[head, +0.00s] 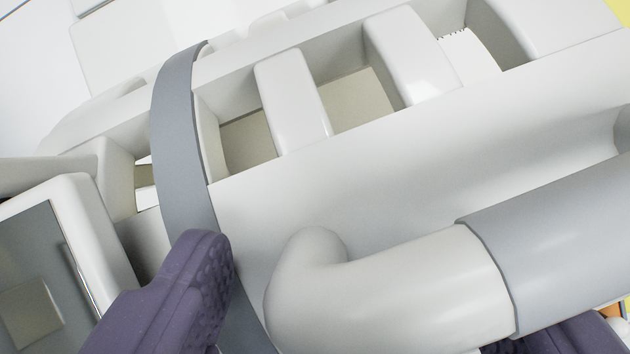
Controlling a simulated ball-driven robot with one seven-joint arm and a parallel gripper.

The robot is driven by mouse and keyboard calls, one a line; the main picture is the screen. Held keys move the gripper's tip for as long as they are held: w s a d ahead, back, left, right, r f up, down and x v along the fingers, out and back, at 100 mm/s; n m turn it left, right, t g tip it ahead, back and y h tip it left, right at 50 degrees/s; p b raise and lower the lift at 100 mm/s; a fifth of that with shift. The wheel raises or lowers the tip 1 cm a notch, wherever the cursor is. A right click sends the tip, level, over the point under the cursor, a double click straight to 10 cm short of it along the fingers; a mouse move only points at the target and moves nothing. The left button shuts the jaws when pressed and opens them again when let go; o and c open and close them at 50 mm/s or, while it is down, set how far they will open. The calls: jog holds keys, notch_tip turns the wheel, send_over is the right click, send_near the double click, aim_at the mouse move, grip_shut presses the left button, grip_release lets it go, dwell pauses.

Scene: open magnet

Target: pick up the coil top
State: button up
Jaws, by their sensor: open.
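The coil top (400,165) is a large glossy white shell with rectangular openings between white crossbars, and it fills most of the head view. A thick rounded white handle with a grey sleeve (560,250) runs along its near side. A grey band (180,140) crosses its left part. My gripper (405,290) is open, with one purple finger at lower left, beside the band and the handle's bent end. The other finger shows only partly at the bottom right, below the handle. The handle lies between the fingers; contact cannot be told.
A white-framed panel with a dark glassy face (40,270) stands at the lower left, close to the left finger. White surfaces lie behind at the top left. A small patch of coloured items shows at the right bottom edge.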

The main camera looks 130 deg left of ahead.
jog(key=shift+s+a, duration=0.1)
grip_shut()
jog(key=shift+s+d, duration=0.1)
jog(key=shift+d, duration=0.15)
dwell(1.0)
